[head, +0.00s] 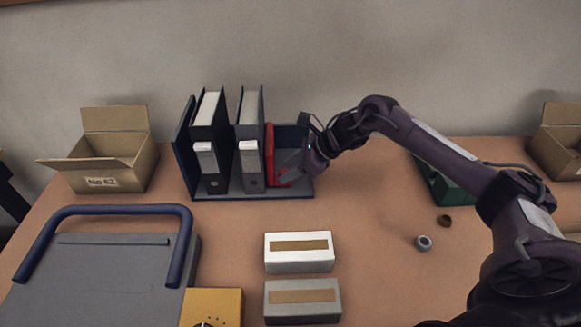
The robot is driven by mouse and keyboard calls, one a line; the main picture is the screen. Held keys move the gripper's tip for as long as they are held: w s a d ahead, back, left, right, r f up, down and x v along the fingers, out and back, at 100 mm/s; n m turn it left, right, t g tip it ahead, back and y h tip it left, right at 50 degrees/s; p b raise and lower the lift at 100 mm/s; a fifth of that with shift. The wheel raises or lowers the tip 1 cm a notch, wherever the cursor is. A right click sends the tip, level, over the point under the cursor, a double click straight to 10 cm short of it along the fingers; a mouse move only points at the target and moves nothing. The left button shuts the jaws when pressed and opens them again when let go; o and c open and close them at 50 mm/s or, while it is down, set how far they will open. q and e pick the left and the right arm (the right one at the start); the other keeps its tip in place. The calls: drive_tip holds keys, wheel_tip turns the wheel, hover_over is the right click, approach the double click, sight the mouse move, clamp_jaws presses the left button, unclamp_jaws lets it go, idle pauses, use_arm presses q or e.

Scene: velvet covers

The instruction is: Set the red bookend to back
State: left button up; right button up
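The red bookend (269,148) stands upright in the dark blue book rack (206,193), just right of the two dark binders (250,155). A red part also shows low beside my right gripper's fingers. My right gripper (287,168) reaches in from the right, with its fingers at the bookend's right side inside the rack. The gripper body hides part of the rack's right end, and I cannot tell whether the fingers are closed on the bookend. My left gripper is not in view.
An open cardboard box (117,160) stands left of the rack, another (560,142) at the far right. A grey machine with a blue handle (120,209) fills the front left. Two boxes (299,262) lie in front. A green tray (446,188) sits under my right arm.

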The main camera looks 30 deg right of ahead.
clamp_jaws()
drive_tip(key=shift+s+d+f+b, duration=0.1)
drive_tip(key=shift+d+f+b, duration=0.05)
drive_tip(key=shift+d+b, duration=0.15)
drive_tip(key=d+b, duration=0.1)
drive_tip(key=s+d+b, duration=0.1)
drive_tip(key=d+b, duration=0.1)
drive_tip(key=shift+s+d, duration=0.3)
drive_tip(key=shift+s, duration=0.05)
drive_tip(key=shift+s+d, duration=0.15)
drive_tip(key=shift+d, duration=0.15)
drive_tip(key=shift+o, duration=0.5)
unclamp_jaws()
drive_tip(key=shift+s+d, duration=0.1)
